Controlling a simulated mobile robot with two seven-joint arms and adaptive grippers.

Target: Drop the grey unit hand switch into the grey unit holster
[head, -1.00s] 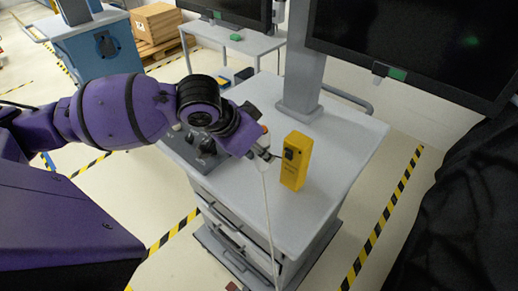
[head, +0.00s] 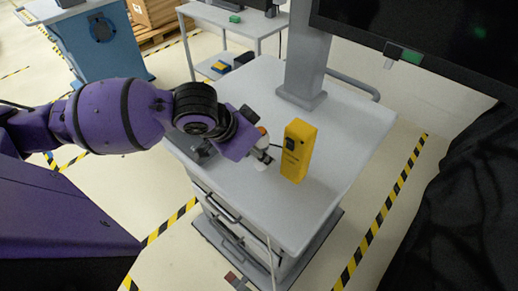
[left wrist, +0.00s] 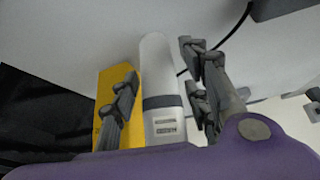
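My left gripper (head: 266,157) is low over the grey cart top (head: 325,185), just left of an upright yellow box (head: 298,150). In the left wrist view its fingers (left wrist: 160,90) lie on either side of a white cylinder with a grey band, which looks like the hand switch (left wrist: 157,65). In the head view a small part of the switch with an orange spot (head: 262,131) shows above the fingers. The yellow box (left wrist: 112,85) shows behind the left finger. I cannot make out the holster. My right gripper is out of view.
A grey column (head: 305,60) carrying a dark monitor (head: 430,40) rises from the cart's back. Dark controls (head: 203,150) sit at its left edge, partly behind my arm. Black cloth (head: 465,210) hangs at the right. The cart top's front right is clear.

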